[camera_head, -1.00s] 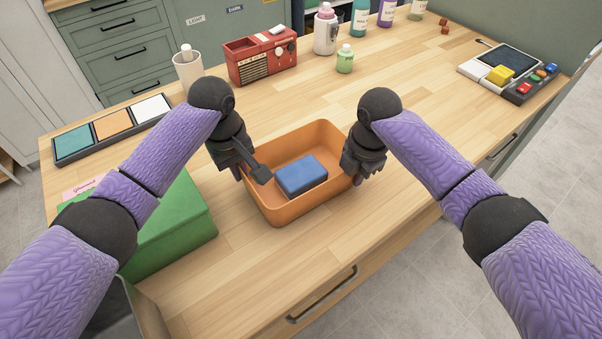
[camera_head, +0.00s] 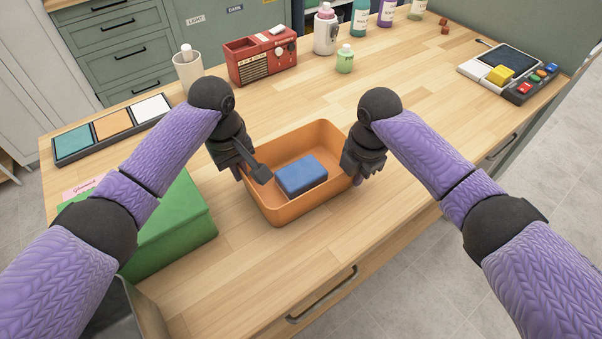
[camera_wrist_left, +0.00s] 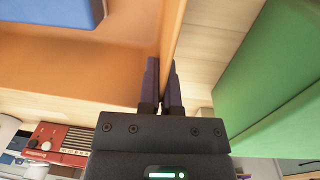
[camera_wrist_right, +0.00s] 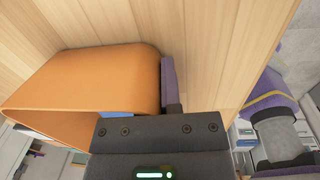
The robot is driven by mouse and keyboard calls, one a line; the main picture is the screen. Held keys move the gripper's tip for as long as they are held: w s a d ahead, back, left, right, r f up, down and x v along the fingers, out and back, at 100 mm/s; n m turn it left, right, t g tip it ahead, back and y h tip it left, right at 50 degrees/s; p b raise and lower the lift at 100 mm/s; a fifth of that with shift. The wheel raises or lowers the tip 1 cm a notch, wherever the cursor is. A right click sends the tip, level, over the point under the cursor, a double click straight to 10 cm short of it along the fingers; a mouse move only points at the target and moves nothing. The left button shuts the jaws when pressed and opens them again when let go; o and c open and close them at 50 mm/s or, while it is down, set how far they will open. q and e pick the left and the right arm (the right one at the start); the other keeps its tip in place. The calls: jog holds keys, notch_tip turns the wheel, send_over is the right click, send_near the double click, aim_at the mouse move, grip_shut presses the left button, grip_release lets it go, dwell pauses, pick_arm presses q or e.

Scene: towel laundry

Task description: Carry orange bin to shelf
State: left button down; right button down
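The orange bin (camera_head: 275,210) is on the wooden table between my two grippers, with a blue block (camera_head: 302,176) inside. My left gripper (camera_head: 250,175) is at its left wall. In the left wrist view, its fingers (camera_wrist_left: 161,85) are shut with the bin wall (camera_wrist_left: 172,30) between them. My right gripper (camera_head: 355,175) is at the right wall. In the right wrist view one finger (camera_wrist_right: 170,82) lies close against the outside of the bin (camera_wrist_right: 95,85); the other is hidden behind the wall. I cannot clearly make out the shelf.
A green box (camera_head: 165,225) stands close left of the bin. A red radio (camera_head: 262,60), a white cup (camera_head: 188,70), bottles (camera_head: 327,30) and a colour-swatch tray (camera_head: 112,128) stand farther back. A device with buttons (camera_head: 510,72) is at the right.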

dwell(0.4)
